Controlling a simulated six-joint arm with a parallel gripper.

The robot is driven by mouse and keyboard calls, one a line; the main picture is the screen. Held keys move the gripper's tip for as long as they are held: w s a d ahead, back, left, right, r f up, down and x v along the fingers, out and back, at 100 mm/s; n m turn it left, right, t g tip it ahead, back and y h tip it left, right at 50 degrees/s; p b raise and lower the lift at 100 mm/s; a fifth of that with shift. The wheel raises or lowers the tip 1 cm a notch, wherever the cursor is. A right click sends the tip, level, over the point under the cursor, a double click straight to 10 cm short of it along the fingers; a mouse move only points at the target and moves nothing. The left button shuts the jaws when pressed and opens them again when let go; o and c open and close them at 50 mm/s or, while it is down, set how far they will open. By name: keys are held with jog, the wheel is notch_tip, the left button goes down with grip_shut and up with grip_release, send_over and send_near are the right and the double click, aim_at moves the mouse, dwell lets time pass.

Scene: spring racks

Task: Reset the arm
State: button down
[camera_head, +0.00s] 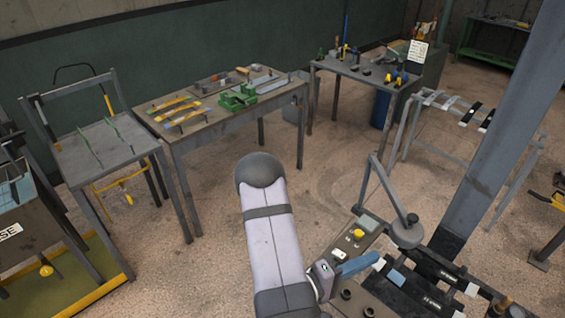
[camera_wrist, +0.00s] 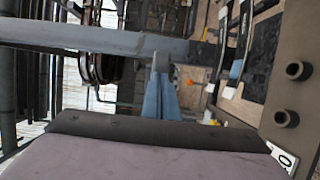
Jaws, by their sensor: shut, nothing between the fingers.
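My gripper (camera_head: 374,259) shows in the head view as blue fingers at the lower middle, to the right of my pale arm link. The fingers point right, over or near a grey bench with dark fittings (camera_head: 415,292); their height above it is hard to tell. In the wrist view my gripper (camera_wrist: 161,62) shows its two blue fingers side by side, closed together with nothing between them. A grey beam (camera_wrist: 90,38) crosses the picture at their tips. I cannot tell whether they touch it.
A grey upright post (camera_head: 495,150) and a lever arm (camera_head: 392,195) stand close to the gripper on the right. A control panel with a yellow button (camera_head: 357,234) is just behind. Tool tables (camera_head: 215,122) line the back wall. The floor (camera_head: 320,190) between is clear.

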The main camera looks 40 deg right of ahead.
jog(key=w+a+f+g+y+b, duration=0.1)
jog(key=a+f+y+b, duration=0.2)
jog(key=a+y, duration=0.35)
jog(key=w+a+f+g+y+b, duration=0.1)
jog(key=a+f+y+b, duration=0.2)
jog(key=a, duration=0.7)
jog(key=w+a+f+n+t+y+b, duration=0.2)
jog(key=w+a+t+y, duration=0.5)
jog(key=w+a, duration=0.6)
jog(key=a+n, duration=0.1)
jog(key=a, duration=0.2)
jog(key=shift+w+a+n+t, duration=0.15)
jog(key=shift+a+n+t, duration=0.2)
jog(key=shift+n+t, duration=0.05)
jog(key=shift+f+y, duration=0.15)
jog(key=shift+y, duration=0.1)
